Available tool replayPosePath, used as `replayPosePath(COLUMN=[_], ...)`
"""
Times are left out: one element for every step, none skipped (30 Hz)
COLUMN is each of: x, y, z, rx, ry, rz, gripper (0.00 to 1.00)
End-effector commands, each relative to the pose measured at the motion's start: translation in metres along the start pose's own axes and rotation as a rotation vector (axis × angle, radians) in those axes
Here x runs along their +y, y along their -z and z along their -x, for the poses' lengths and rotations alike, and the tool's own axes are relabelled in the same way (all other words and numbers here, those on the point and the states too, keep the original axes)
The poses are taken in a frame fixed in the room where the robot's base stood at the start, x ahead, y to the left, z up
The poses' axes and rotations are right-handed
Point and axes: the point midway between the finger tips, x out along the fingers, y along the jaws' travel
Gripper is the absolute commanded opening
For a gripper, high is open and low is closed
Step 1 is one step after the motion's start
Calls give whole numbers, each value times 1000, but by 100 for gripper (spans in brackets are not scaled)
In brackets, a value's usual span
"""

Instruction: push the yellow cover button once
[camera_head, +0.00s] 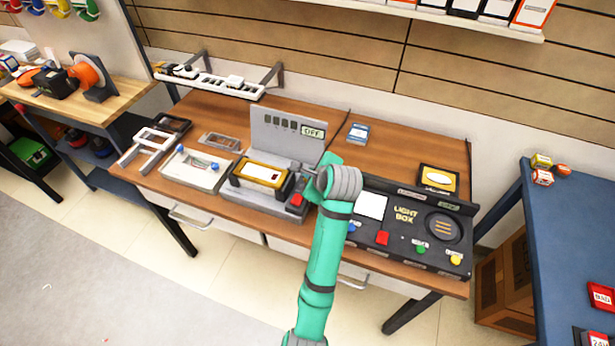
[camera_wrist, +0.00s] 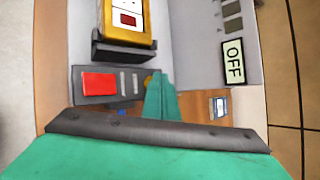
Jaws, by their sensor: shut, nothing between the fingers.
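A grey machine (camera_head: 265,205) in the middle of the bench carries a yellow-framed cover (camera_head: 262,172), with a red button (camera_head: 297,200) at its right front. A display on its back panel reads OFF (camera_head: 313,131). In the wrist view the yellow-framed cover (camera_wrist: 150,38) is at the top, the red button (camera_wrist: 99,82) left of centre, and the OFF sign (camera_wrist: 233,61) at the right. My gripper (camera_wrist: 159,78) is shut and empty, beside the red button and apart from it in that view. In the head view my wrist hides part of the machine's right side.
A black light box (camera_head: 405,216) with red, green, blue and yellow (camera_head: 456,260) buttons stands right of my arm. A white box (camera_head: 195,168) is left of the machine. A blue card (camera_head: 358,132) lies behind. A blue table (camera_head: 570,220) stands at the right.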

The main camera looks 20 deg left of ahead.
Motion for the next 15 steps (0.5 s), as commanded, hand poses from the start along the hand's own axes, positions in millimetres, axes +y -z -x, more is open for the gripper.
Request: replayPosePath(x=[0,0,0,0,0,0,0,0,-1,-2,-2,-3,-4,-5,-6], y=[0,0,0,0,0,0,0,0,-1,-2,-2,-3,-4,-5,-6], z=[0,0,0,0,0,0,0,1,2,2,3,4,6,7,8], rx=[1,1,1,1,1,1,1,1,1,1,1,1,1,0,0], ry=[-1,-1,-1,-1,-1,-1,-1,-1,-1,-1,-1,-1,0,0,0], rz=[0,0,0,0,0,0,0,0,0,0,0,0,0,0,0], gripper=[0,0,0,0,0,0,0,0,0,0,0,0,0,0,0])
